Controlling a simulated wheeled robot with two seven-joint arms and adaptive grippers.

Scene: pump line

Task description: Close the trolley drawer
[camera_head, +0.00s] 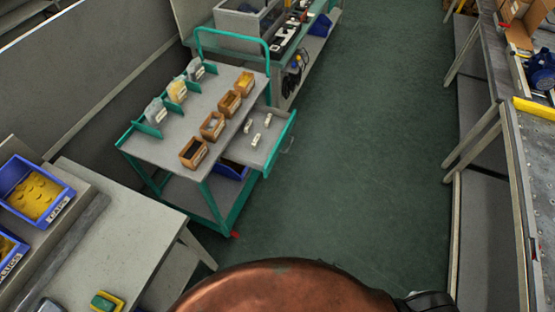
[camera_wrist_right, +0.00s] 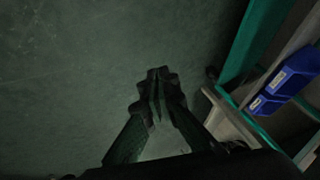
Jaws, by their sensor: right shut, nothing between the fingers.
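The teal and grey trolley (camera_head: 150,150) stands left of centre in the head view. Its drawer (camera_head: 262,148) is pulled out toward the right, with a few small white items in it and a handle (camera_head: 288,146) on its outer side. In the right wrist view my right gripper (camera_wrist_right: 157,80) is shut and empty over the green floor, touching nothing. The head view does not show its fingertips clearly. My left gripper is in neither view.
Small orange-brown bins (camera_head: 212,125) stand on the trolley top. A grey table (camera_head: 110,230) with blue bins is at lower left, a bench (camera_head: 490,60) at right. Green floor (camera_head: 350,130) is clear between. The wrist view shows a teal frame (camera_wrist_right: 262,35) and blue bins (camera_wrist_right: 295,72).

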